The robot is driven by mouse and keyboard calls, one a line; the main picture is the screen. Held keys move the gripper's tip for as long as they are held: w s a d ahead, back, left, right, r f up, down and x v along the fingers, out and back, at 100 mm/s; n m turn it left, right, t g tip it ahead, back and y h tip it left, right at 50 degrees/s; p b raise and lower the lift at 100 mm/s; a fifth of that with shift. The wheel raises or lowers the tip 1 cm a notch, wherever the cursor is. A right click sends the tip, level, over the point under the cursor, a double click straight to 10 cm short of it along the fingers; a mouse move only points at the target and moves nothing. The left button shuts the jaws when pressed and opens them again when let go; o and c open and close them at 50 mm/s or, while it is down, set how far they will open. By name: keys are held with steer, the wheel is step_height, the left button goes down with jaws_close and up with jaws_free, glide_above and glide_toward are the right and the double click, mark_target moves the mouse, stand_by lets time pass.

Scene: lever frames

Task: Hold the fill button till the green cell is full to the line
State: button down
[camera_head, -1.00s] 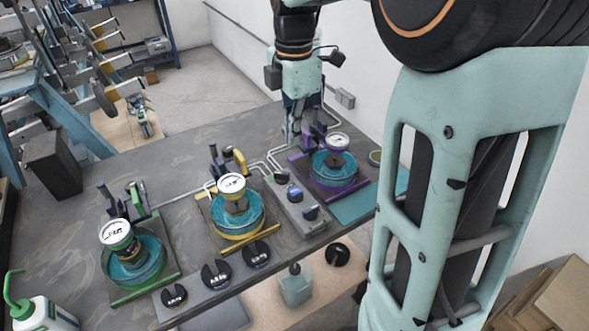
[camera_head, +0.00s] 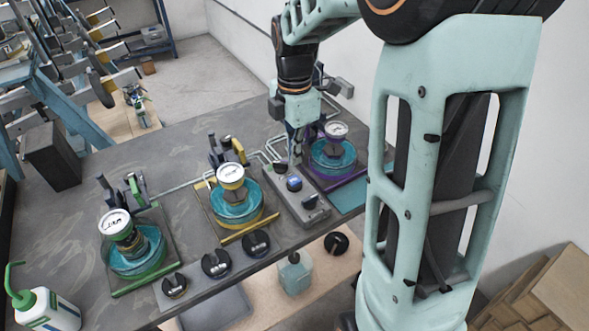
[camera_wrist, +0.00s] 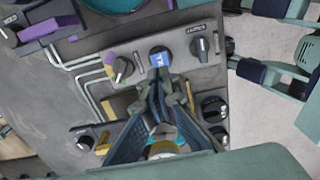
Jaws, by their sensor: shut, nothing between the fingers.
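The green cell (camera_head: 163,251) is at the left of the table in the head view. It is a round vessel of teal liquid on a green-edged base, with a white dial gauge (camera_head: 115,223) over it. The fill line and exact level are too small to read. A grey control box (camera_head: 309,208) carries a blue-topped button (camera_wrist: 161,58) between two dark knobs in the wrist view. The button also shows in the head view (camera_head: 293,183). My gripper (camera_wrist: 160,82) is shut and empty, its tips close to the button; contact cannot be told.
The yellow cell (camera_head: 237,205) stands between the green cell and the control box, and the purple cell (camera_head: 332,157) is right of the box. Dark round knobs (camera_head: 216,263) line the table's front edge. A white bottle (camera_head: 45,310) stands front left. Pipes run behind the cells.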

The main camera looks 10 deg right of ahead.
mark_target(294, 179)
steer(key=shift+f, duration=2.75)
